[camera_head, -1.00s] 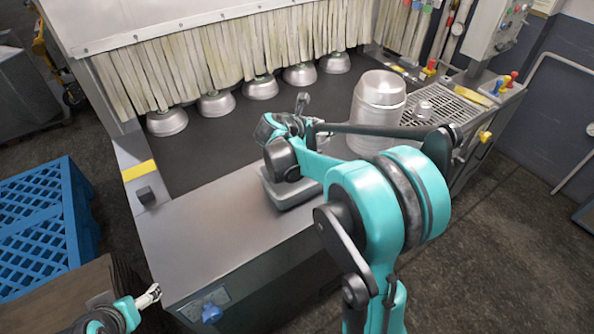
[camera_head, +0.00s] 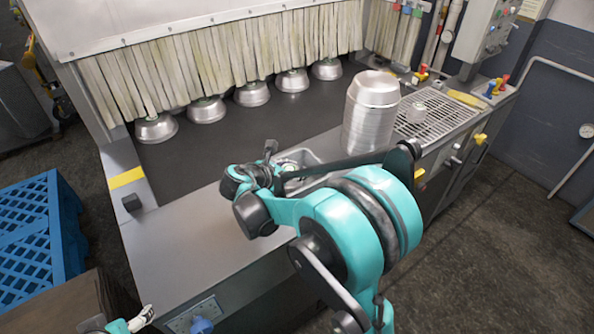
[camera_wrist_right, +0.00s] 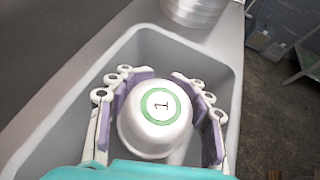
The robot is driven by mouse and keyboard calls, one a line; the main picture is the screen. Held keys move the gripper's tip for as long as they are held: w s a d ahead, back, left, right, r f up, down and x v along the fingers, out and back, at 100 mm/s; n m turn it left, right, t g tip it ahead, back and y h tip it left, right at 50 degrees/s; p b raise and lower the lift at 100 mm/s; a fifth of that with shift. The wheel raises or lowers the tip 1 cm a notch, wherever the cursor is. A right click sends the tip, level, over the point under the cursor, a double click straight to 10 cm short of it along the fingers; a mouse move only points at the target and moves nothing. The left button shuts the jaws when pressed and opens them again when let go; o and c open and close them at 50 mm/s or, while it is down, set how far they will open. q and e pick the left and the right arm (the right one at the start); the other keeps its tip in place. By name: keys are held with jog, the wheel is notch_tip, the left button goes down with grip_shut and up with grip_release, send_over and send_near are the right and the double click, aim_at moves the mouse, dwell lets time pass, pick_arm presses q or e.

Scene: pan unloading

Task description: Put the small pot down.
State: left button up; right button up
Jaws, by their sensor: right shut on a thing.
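The small pot (camera_wrist_right: 155,122) is pale, round and capped by a disc with a green ring and a "1". My right gripper (camera_wrist_right: 158,85) has its fingers on both sides of the small pot and is shut on it. The pot lies over the inside of a grey tray (camera_wrist_right: 225,58). I cannot tell whether it touches the tray's floor. In the head view my right gripper (camera_head: 280,170) is at the tray (camera_head: 312,158), with the arm hiding its near part. My left gripper (camera_head: 143,318) shows at the bottom left; its finger gap is unclear.
A tall stack of metal pans (camera_head: 371,112) stands right of the tray, beside a metal grate (camera_head: 445,113) with a small metal piece (camera_head: 416,112) on it. Several metal bowls (camera_head: 205,110) sit along the strip curtain. The dark belt (camera_head: 225,145) is otherwise bare.

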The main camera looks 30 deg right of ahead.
jog(key=shift+f+b, duration=0.55)
jog(key=shift+s, duration=0.1)
jog(key=o, duration=1)
jog(key=shift+r, duration=0.1)
